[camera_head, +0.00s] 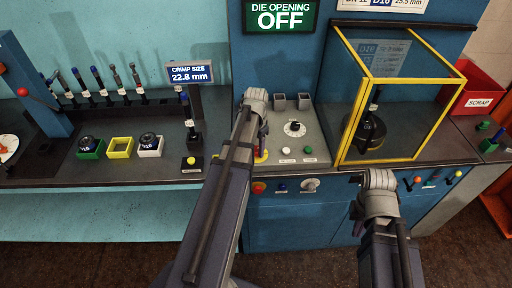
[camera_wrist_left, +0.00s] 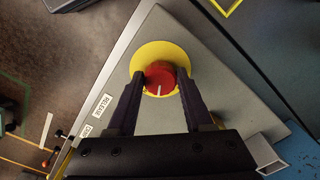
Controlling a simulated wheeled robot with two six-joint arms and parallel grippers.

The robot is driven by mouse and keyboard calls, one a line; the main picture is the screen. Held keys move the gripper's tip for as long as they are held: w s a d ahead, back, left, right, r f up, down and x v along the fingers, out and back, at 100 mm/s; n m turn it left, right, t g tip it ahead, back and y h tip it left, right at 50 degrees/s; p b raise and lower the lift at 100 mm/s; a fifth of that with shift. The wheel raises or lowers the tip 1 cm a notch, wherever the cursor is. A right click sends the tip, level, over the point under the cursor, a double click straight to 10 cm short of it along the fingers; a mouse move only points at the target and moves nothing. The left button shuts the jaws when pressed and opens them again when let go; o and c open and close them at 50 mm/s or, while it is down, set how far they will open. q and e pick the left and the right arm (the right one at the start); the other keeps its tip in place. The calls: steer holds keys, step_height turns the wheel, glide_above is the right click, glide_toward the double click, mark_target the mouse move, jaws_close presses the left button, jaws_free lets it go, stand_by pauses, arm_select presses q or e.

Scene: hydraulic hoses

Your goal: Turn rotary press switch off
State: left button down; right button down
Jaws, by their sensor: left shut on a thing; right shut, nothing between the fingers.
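The rotary press switch is a red knob (camera_wrist_left: 160,78) with a white mark on a yellow round plate (camera_wrist_left: 150,54), on the grey sloped panel of the press. In the left wrist view my left gripper (camera_wrist_left: 160,88) has one finger on each side of the red knob and is shut on it. In the head view my left arm covers most of the switch; a bit of its yellow plate (camera_head: 262,158) shows. A sign (camera_head: 279,16) above reads "DIE OPENING OFF". My right gripper (camera_head: 357,180) is shut and empty in front of the cabinet, below the yellow-framed guard.
The panel also holds a round dial (camera_head: 294,128), a white button (camera_head: 286,151) and a green button (camera_head: 308,150). The yellow-framed clear guard (camera_head: 395,100) stands to their right. A "CRIMP SIZE 22.8 mm" display (camera_head: 190,73) is left. A red scrap bin (camera_head: 478,92) is far right.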

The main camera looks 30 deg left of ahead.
mark_target(257, 149)
arm_select(q)
steer(key=n, duration=0.6)
steer(key=shift+d, duration=0.1)
steer(key=n, duration=0.5)
steer(key=shift+n, duration=0.4)
stand_by(0.3)
steer(key=shift+c, duration=1.5)
jaws_free()
steer(key=shift+w+r, duration=0.1)
steer(key=shift+r, duration=0.05)
step_height(257, 149, up, 8)
steer(key=p, duration=0.8)
steer(key=shift+f, duration=0.2)
